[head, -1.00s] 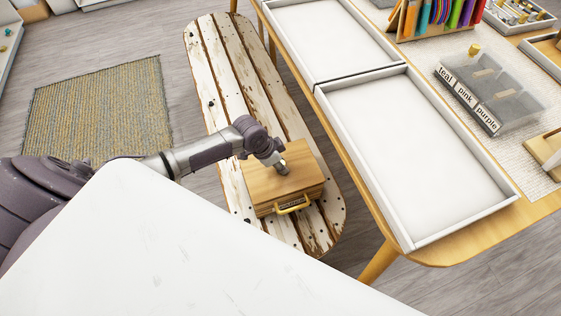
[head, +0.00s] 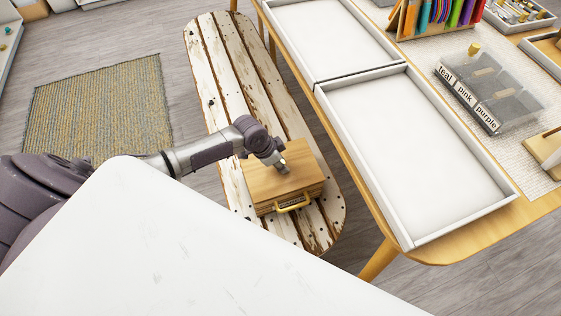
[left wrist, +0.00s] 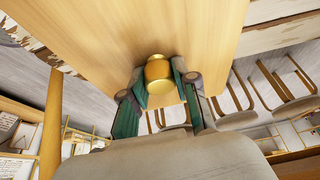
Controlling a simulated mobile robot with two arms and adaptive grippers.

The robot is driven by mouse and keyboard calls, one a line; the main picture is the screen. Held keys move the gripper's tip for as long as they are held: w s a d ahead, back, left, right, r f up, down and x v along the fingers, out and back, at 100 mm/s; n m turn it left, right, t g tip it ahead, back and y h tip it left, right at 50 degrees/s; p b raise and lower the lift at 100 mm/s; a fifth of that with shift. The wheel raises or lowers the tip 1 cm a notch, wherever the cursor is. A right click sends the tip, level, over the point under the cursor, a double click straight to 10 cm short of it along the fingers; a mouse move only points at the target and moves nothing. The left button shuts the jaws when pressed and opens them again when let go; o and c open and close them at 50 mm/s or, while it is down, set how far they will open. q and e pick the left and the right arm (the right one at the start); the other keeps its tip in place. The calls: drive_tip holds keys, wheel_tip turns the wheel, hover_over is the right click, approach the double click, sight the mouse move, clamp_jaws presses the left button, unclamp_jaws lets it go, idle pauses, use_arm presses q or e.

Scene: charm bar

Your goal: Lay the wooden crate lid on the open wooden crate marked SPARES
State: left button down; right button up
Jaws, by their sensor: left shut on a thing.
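The wooden lid (head: 262,182) is a flat, light wood board lying over the top of the wooden crate (head: 315,192), roughly lined up with it. The crate rests on the worn white slatted bench and has a yellow handle and a small label on its front; the label is too small to read. My left gripper (head: 283,168) is over the lid. In the left wrist view, its fingers (left wrist: 158,85) are shut on the brass knob (left wrist: 158,70) of the lid (left wrist: 130,30). Whether a thin gap is left under the lid I cannot tell. My right gripper is not in view.
The slatted bench (head: 232,70) runs back from the crate, its far part clear. To the right, a wooden table carries two empty white trays (head: 410,150), a clear labelled organiser (head: 490,88) and coloured items. A woven rug (head: 100,110) lies on the left floor.

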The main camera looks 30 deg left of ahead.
use_arm(q)
drive_tip(key=shift+f, duration=0.5)
idle(0.4)
drive_tip(key=c, duration=0.8)
unclamp_jaws()
